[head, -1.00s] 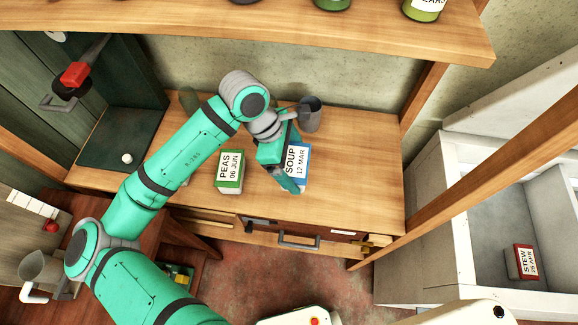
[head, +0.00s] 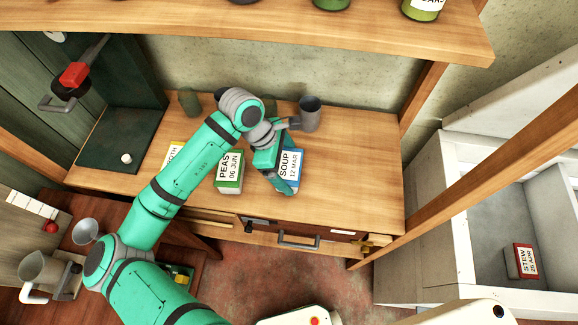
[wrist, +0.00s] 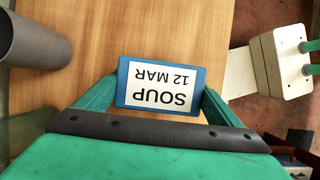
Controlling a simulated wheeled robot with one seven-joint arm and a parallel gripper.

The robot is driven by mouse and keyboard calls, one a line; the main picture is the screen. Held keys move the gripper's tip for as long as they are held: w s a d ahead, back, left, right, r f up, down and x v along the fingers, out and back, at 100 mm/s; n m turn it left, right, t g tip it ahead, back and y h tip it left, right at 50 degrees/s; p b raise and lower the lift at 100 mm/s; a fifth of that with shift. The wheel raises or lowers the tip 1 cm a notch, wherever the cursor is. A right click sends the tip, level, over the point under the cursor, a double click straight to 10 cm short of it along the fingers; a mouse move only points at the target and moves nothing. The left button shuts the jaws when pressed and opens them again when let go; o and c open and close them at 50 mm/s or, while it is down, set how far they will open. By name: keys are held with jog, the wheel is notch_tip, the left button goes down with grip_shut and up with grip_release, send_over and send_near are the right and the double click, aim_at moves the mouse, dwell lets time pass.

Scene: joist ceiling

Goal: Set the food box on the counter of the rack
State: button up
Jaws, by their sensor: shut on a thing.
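The food box is a blue box (head: 288,167) with a white label reading SOUP 12 MAR. My gripper (head: 282,172) is shut on it, with one finger on either side in the wrist view (wrist: 160,98). The box is upright over the front part of the rack's wooden counter (head: 350,170), right of the green PEAS box. Its label faces the wrist camera (wrist: 162,91). I cannot tell whether its base touches the counter, as the underside is hidden.
The green PEAS box (head: 229,172) stands close on the left, with a yellow box (head: 173,152) partly behind my arm. A grey cup (head: 310,114) stands behind. A shelf (head: 300,35) overhangs the back. The counter's right side is clear. A red STEW box (head: 525,261) sits far right.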

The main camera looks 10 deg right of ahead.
jog(key=shift+f, duration=0.1)
jog(key=o, duration=1.3)
jog(key=shift+c, duration=0.2)
jog(key=v, duration=1.2)
jog(key=shift+r, duration=0.2)
jog(key=shift+s+f, duration=0.1)
